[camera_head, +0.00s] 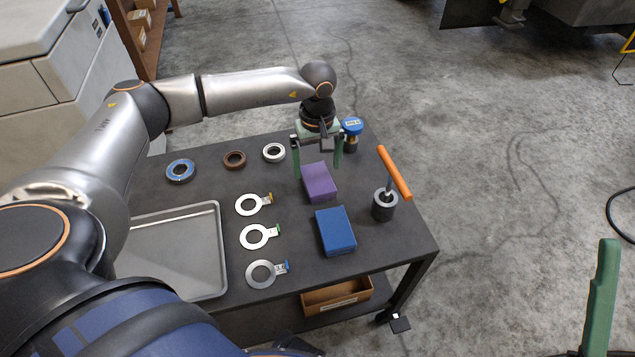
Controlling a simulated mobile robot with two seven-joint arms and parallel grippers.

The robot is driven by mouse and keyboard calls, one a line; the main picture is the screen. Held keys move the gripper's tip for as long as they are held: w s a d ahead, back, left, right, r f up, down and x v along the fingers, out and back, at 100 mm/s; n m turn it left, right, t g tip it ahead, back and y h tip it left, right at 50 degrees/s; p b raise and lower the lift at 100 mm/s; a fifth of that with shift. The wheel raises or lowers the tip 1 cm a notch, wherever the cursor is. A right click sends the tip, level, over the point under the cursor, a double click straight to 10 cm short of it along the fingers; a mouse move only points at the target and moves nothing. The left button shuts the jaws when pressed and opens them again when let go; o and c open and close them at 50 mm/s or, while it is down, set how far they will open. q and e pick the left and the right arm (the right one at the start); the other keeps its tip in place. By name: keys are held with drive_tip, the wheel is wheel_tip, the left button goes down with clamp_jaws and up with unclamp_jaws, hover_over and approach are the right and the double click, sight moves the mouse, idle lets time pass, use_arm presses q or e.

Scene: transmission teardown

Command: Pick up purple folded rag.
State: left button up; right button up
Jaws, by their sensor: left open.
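The purple folded rag (319,184) lies on the dark table, right of centre. My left gripper (317,174) points down over its far end, with its green fingers spread to either side. The fingers look open and empty; I cannot tell how high they are above the table. A green finger of my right gripper (602,300) shows at the lower right edge, away from the table; the rest of it is out of the picture.
A blue folded rag (336,231) lies just in front of the purple one. An orange-handled tool (394,172) stands in a dark holder to the right. A blue-capped item (352,126) stands behind. Rings, tagged washers and a metal tray (213,250) lie to the left.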

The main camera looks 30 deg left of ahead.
sight(317, 177)
use_arm(q)
wheel_tip(317, 177, down, 4)
drive_tip(key=shift+r+b, duration=0.1)
drive_tip(key=shift+b, duration=0.35)
drive_tip(key=shift+r, duration=0.1)
drive_tip(key=c, duration=1.2)
wheel_tip(317, 177, up, 9)
drive_tip(key=p, duration=0.3)
drive_tip(key=shift+r, duration=0.55)
